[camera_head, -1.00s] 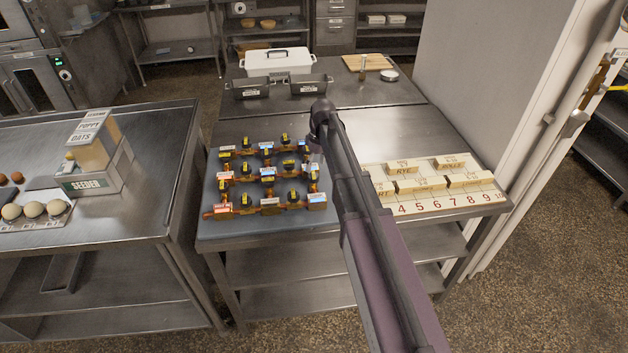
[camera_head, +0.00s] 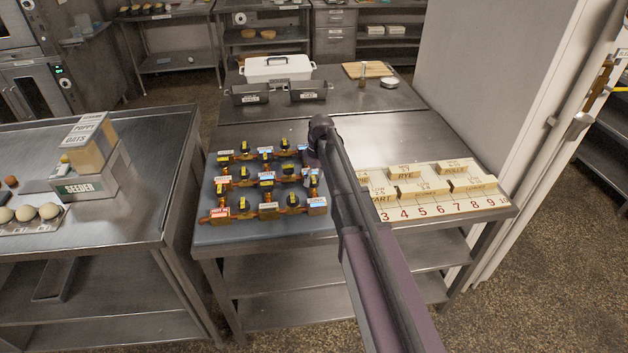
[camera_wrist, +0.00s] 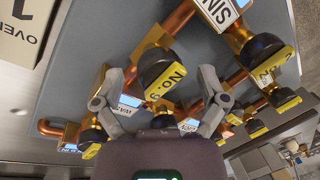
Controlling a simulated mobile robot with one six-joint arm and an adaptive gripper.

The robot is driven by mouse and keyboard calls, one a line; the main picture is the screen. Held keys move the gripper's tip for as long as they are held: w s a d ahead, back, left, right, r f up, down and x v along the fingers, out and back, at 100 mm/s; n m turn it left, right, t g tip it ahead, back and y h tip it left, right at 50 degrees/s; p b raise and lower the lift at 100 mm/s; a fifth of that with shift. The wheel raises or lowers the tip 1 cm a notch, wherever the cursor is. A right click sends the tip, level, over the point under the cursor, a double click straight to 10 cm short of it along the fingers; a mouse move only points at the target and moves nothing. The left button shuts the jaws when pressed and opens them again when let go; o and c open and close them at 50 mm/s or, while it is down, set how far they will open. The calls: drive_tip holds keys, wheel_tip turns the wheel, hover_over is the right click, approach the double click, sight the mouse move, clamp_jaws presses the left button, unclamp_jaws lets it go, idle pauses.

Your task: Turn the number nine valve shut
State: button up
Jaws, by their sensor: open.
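The number nine valve shows in the wrist view with a black handle (camera_wrist: 155,68) and a yellow "NO. 9" tag (camera_wrist: 166,82), on copper pipework. My gripper (camera_wrist: 160,82) is open, with one finger on each side of this valve. I cannot tell whether the fingers touch it. In the head view, the valve board (camera_head: 222,236) is a grey slab with rows of copper pipes, black-and-yellow valves and small labels. My gripper is above its right edge, largely hidden by my arm. Which valve there is number nine cannot be read.
Other valves (camera_wrist: 265,46) crowd close by in the wrist view. A numbered board (camera_head: 440,208) with wooden blocks lies right of my arm. A white lidded dish (camera_head: 278,69) and dark tins (camera_head: 250,94) stand behind. Bare steel table (camera_head: 390,130) lies between. A white wall (camera_head: 490,80) rises at right.

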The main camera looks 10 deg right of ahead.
drive_tip(key=c, duration=1.1)
drive_tip(key=shift+c, duration=0.2)
drive_tip(key=shift+s+m, duration=0.1)
drive_tip(key=shift+m, duration=0.4)
drive_tip(key=m, duration=0.3)
drive_tip(key=shift+m+t+y, duration=0.3)
drive_tip(key=shift+t, duration=0.1)
drive_tip(key=m, duration=0.4)
drive_tip(key=shift+s+t, duration=0.15)
drive_tip(key=shift+t, duration=0.25)
drive_tip(key=m, duration=0.5)
drive_tip(key=shift+t, duration=0.4)
drive_tip(key=m, duration=0.4)
drive_tip(key=shift+t, duration=0.4)
drive_tip(key=shift+m, duration=0.3)
